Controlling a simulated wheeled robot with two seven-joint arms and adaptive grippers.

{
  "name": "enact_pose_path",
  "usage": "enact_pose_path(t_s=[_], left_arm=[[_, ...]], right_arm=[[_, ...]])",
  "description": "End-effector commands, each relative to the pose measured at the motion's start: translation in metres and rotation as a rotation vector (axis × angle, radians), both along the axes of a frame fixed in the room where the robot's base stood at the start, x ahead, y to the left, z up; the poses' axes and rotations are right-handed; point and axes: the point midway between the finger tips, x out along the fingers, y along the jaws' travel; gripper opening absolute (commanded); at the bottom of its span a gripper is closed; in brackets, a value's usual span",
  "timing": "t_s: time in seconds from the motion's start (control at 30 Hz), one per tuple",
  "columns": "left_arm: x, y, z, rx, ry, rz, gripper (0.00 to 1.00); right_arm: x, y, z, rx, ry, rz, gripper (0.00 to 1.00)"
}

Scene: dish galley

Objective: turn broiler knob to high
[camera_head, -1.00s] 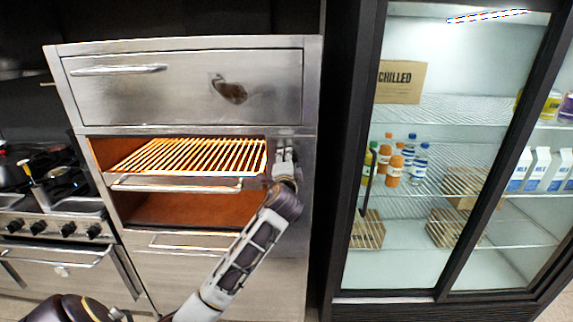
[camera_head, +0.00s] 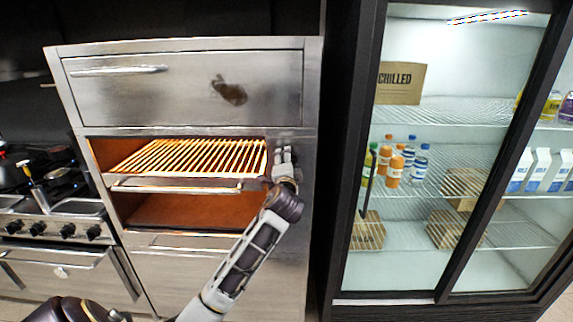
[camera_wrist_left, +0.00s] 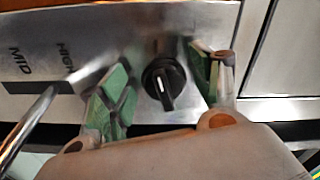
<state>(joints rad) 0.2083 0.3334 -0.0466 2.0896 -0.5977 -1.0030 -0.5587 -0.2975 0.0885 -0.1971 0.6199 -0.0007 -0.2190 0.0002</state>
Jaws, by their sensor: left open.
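The broiler knob (camera_wrist_left: 163,83) is round and black with a white pointer line, set on a steel panel. In the left wrist view its line points down and slightly right, away from the printed HIGH (camera_wrist_left: 66,57) and MID (camera_wrist_left: 18,63) labels at the left. My left gripper (camera_wrist_left: 160,66) is open, with one green-padded finger on each side of the knob and visible gaps to it. In the head view the left gripper (camera_head: 284,160) is at the right side of the broiler (camera_head: 210,85), and the knob is hidden behind it. My right gripper is out of view.
The broiler's glowing rack (camera_head: 190,157) is just left of the gripper, with a handle bar (camera_head: 175,186) below it. A bright metal bar (camera_wrist_left: 28,130) crosses the left wrist view's lower left. A range (camera_head: 50,225) stands left and a glass-door fridge (camera_head: 450,160) right.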

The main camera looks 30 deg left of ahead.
Motion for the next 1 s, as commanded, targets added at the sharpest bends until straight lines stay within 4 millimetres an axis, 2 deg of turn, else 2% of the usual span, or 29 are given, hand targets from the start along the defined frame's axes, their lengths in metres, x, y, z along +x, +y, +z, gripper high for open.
enact_pose_path(t_s=[0.07,0.37,1.0], left_arm=[[0.0,0.0,0.0,0.001,-0.001,0.0,0.64],[-0.009,-0.006,0.0,0.0,0.0,-0.002,0.64],[-0.073,-0.045,-0.001,0.0,0.001,-0.001,0.64]], right_arm=[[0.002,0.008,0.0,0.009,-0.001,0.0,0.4],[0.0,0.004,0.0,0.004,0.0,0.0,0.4],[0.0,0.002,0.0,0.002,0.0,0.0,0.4]])
